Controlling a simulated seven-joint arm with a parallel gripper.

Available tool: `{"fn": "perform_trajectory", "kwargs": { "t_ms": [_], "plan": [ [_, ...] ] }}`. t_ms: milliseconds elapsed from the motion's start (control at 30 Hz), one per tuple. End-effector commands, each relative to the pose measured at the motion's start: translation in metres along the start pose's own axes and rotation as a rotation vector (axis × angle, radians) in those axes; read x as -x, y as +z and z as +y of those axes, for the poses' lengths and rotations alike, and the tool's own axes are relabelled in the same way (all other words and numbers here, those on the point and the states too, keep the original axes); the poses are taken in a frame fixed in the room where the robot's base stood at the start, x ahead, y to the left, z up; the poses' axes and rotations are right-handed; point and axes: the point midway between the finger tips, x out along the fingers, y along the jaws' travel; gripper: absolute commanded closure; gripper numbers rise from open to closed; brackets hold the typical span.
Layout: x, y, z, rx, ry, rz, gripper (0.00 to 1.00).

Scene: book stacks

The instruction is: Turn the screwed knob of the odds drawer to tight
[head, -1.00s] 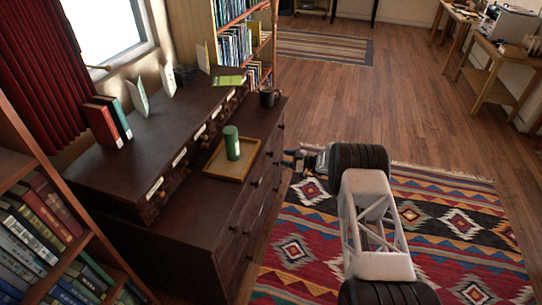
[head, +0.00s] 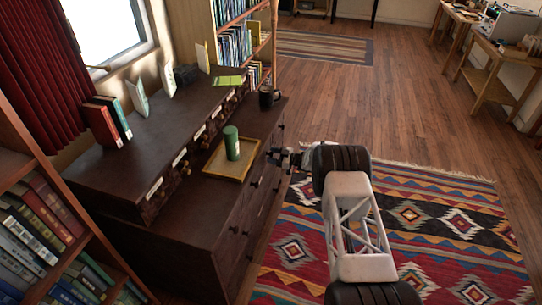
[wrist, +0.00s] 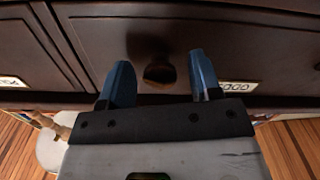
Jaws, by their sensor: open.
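A dark round knob (wrist: 159,75) sits on a dark brown drawer front (wrist: 255,55) in the wrist view. A small pale label (wrist: 237,87) is beside it; its lettering is too small to read surely. My gripper (wrist: 160,62) is open, with one blue finger on each side of the knob and a visible gap to it on both sides. In the head view my gripper (head: 286,158) is at the front of the dark cabinet (head: 226,203), near its top edge. The knob between the fingers cannot be made out there.
A second label (wrist: 13,82) is on the neighbouring drawer.

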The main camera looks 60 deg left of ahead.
Motion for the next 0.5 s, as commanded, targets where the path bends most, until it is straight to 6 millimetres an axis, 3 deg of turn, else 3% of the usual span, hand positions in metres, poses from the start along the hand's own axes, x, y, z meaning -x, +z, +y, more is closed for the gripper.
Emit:
{"fn": "perform_trajectory", "kwargs": {
  "t_ms": [467, 500],
  "plan": [
    [-0.0096, -0.0006, 0.0001, 0.0, 0.0, 0.0, 0.42],
    [-0.0096, -0.0005, 0.0001, 0.0, -0.001, 0.0, 0.48]
  ]
}}
